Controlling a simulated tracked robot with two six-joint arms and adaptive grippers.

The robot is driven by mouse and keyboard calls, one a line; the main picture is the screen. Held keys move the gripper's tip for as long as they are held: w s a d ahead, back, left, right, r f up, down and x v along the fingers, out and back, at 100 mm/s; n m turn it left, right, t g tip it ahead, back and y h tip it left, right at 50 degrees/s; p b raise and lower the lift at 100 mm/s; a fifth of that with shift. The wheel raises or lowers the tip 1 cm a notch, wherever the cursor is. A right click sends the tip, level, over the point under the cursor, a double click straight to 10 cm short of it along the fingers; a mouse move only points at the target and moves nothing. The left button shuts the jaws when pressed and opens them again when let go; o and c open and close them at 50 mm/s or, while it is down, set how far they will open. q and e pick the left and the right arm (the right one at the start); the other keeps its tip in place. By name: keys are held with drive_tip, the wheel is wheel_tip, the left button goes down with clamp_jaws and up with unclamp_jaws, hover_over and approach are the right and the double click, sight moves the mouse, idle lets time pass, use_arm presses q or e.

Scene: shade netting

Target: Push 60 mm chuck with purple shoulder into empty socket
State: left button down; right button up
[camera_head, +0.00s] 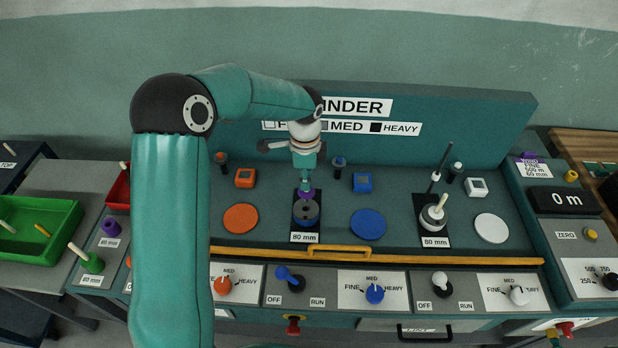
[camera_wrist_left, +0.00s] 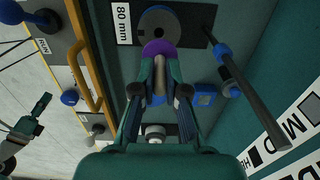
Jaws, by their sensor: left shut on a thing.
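My left gripper (camera_head: 306,182) is shut on the chuck with the purple shoulder (camera_head: 306,193). In the left wrist view the purple shoulder (camera_wrist_left: 160,48) shows just beyond the fingertips (camera_wrist_left: 160,84), with a pale stem between the fingers. The socket also shows in the left wrist view (camera_wrist_left: 158,20), partly covered by the chuck. I cannot tell whether the chuck touches it. What seems to be my right gripper (camera_wrist_left: 38,108) is at the left of the wrist view.
A yellow rail (camera_head: 380,254) runs along the front of the bench. The right station's socket holds a chuck with a pale peg (camera_head: 436,211). A blue-tipped lever (camera_wrist_left: 240,85) stands close beside the middle socket. A green tray (camera_head: 40,250) is at left.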

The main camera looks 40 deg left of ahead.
sight(305, 195)
use_arm(q)
drive_tip(key=shift+s+f+b, duration=0.1)
drive_tip(key=shift+f+b, duration=0.6)
drive_tip(key=shift+f, duration=0.55)
drive_tip(key=shift+f+b, duration=0.8)
drive_tip(key=shift+f, duration=0.25)
idle(0.5)
drive_tip(key=shift+f+b, duration=0.6)
drive_tip(key=shift+f, duration=0.2)
drive_tip(key=shift+s+f+b, duration=0.1)
drive_tip(key=shift+f+b, duration=0.25)
drive_tip(key=shift+f, duration=0.2)
idle(0.3)
drive_tip(key=c, duration=1.1)
unclamp_jaws()
drive_tip(key=shift+r, duration=0.1)
drive_tip(key=shift+r, duration=0.2)
wheel_tip(305, 195, up, 11)
drive_tip(key=shift+r, duration=0.2)
